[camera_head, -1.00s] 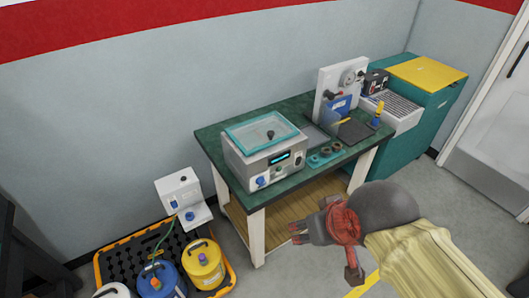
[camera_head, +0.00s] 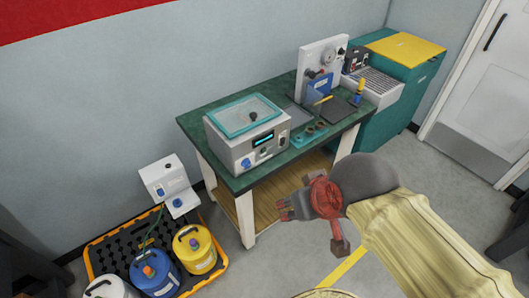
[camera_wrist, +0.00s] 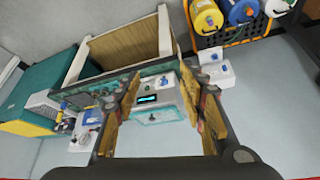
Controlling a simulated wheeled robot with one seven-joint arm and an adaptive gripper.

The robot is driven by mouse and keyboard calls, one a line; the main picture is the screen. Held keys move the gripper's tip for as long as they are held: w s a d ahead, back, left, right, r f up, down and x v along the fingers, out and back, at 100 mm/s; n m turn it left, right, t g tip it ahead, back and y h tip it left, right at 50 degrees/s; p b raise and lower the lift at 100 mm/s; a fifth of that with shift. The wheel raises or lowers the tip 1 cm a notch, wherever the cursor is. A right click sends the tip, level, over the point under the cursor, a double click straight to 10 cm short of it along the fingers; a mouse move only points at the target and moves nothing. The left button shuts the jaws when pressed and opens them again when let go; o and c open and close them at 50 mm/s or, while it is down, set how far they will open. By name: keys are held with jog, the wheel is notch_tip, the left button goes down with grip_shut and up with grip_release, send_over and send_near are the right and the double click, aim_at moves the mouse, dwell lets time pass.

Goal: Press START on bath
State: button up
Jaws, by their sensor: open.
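The bath (camera_head: 235,150) is a grey metal box with a teal-rimmed clear lid, standing at the left end of the green-topped table (camera_head: 190,124). Its front has a lit display (camera_head: 263,139) and a blue knob (camera_head: 246,162). Small controls sit beside the display, but I cannot read which is START. My gripper (camera_head: 284,208) is in front of the table, to the lower right of the bath and apart from it. In the wrist view, my gripper (camera_wrist: 168,100) is open and empty, with the bath (camera_wrist: 158,115) showing beyond and between its fingers.
A white panel unit (camera_head: 318,62) with a gauge stands further right on the table, near small teal holders (camera_head: 308,132). A teal cabinet (camera_head: 385,120) stands past it. An orange-edged pallet (camera_head: 100,242) with several coloured containers is at the lower left. Open floor lies in front of the table.

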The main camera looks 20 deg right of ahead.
grip_shut()
dwell(1.6)
